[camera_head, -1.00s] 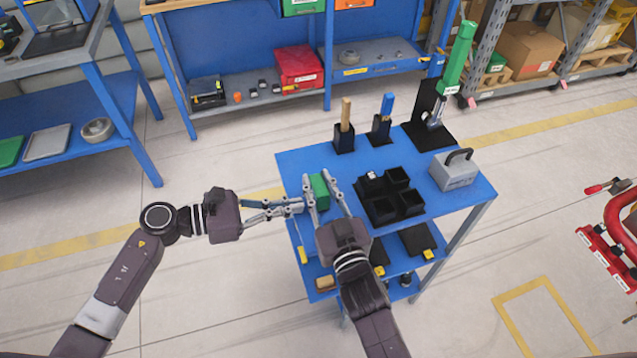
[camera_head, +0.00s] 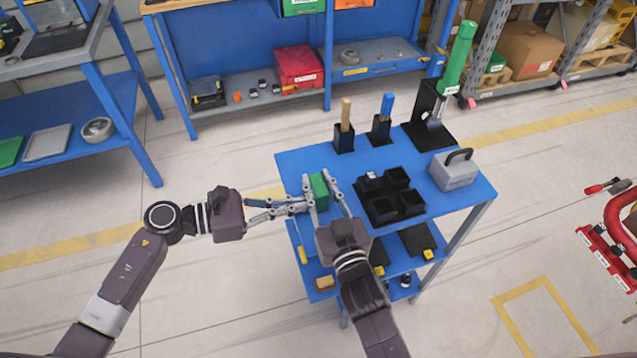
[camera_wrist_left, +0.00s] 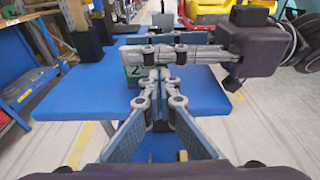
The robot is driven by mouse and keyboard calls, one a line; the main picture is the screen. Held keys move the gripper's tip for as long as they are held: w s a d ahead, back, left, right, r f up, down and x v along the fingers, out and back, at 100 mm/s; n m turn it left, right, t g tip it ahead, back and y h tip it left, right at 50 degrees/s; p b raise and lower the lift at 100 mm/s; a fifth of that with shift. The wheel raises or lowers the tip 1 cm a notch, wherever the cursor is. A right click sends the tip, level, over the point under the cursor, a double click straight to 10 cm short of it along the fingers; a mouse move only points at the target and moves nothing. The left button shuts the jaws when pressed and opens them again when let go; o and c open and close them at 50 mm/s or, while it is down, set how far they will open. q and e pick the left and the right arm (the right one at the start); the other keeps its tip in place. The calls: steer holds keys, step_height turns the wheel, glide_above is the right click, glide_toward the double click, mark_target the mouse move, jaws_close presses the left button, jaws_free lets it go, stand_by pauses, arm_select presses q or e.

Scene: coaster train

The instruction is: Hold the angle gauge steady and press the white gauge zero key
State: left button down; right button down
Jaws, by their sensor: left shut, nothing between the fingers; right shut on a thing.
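The angle gauge appears to be the small green block (camera_head: 319,190) at the left side of the blue cart top. My right gripper (camera_head: 318,180) is shut on it, with one finger on each side. In the left wrist view a bit of green with a digit (camera_wrist_left: 137,70) shows behind the fingers. My left gripper (camera_head: 304,206) is shut and empty, its tips close beside the gauge and the right gripper's left finger. In the left wrist view its tips (camera_wrist_left: 158,73) meet in front of the right gripper's fingers. Whether they touch the gauge is unclear. I cannot make out the white zero key.
A black tray with compartments (camera_head: 377,212) stands right of the gauge on the blue cart (camera_head: 290,162). A grey case (camera_head: 455,172), two black holders (camera_head: 344,142) (camera_head: 381,133) and a black stand with a green handle (camera_head: 456,60) are farther back and right.

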arm_select(q)
steer(key=shift+w+d, duration=0.15)
steer(key=shift+d, duration=0.3)
stand_by(0.6)
steer(key=shift+a, duration=0.1)
steer(key=shift+f+v, duration=0.2)
steer(key=shift+v, duration=0.75)
steer(key=shift+f+v, duration=0.15)
steer(key=shift+v, duration=0.8)
steer(key=shift+f+v, duration=0.2)
steer(key=shift+v, duration=0.75)
steer(key=shift+a, duration=0.1)
arm_select(e)
steer(key=c, duration=1.6)
jaws_free()
